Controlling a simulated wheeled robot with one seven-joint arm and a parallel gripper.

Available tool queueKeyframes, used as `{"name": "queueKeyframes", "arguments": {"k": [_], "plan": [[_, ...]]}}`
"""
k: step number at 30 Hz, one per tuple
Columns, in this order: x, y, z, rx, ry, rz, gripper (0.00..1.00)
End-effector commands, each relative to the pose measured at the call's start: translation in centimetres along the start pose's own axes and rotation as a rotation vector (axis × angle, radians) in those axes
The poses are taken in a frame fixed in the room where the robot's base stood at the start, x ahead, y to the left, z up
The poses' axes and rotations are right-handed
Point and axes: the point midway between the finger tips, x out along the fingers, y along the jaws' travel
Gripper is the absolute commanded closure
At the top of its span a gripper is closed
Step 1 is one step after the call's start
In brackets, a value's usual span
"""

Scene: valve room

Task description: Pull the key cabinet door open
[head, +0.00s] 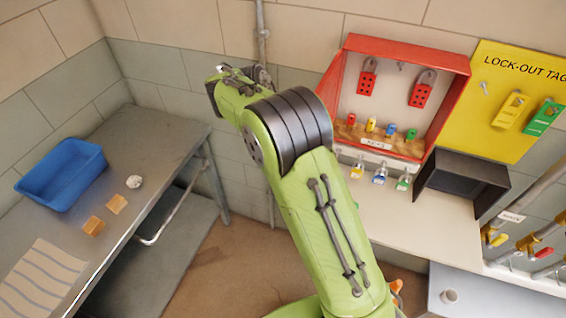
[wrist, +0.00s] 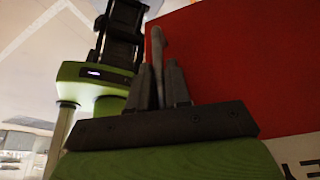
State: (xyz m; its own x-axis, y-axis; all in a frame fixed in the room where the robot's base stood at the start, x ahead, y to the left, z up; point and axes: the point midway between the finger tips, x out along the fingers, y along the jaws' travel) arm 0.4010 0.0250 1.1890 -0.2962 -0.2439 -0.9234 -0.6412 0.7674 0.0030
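The red key cabinet (head: 462,72) hangs on the back wall in the head view, with its inside showing. Its red door (head: 331,88) stands swung out at the left side, seen nearly edge-on and partly behind my arm. In the wrist view the door's red face (wrist: 235,70) fills the right side. A grey handle bar (wrist: 157,44) stands near its left edge. My gripper (wrist: 160,72) has its two dark fingers on either side of this bar, closed on it. In the head view my arm hides the fingers and the handle.
Padlocks (head: 421,90) and coloured key tags sit inside the cabinet. A black open box (head: 462,180) stands below it on a pale counter. A yellow lock-out board (head: 510,130) is at right. A metal bench (head: 140,135) with a blue bin (head: 62,174) stands at left.

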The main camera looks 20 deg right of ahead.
Motion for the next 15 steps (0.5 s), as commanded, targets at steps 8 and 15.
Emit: {"name": "queueKeyframes", "arguments": {"k": [8, 15], "plan": [[0.0, 0.0, 0.0, -0.001, 0.000, -0.001, 0.62], [-1.6, 0.0, -0.1, 0.000, -0.001, -0.003, 0.62]]}}
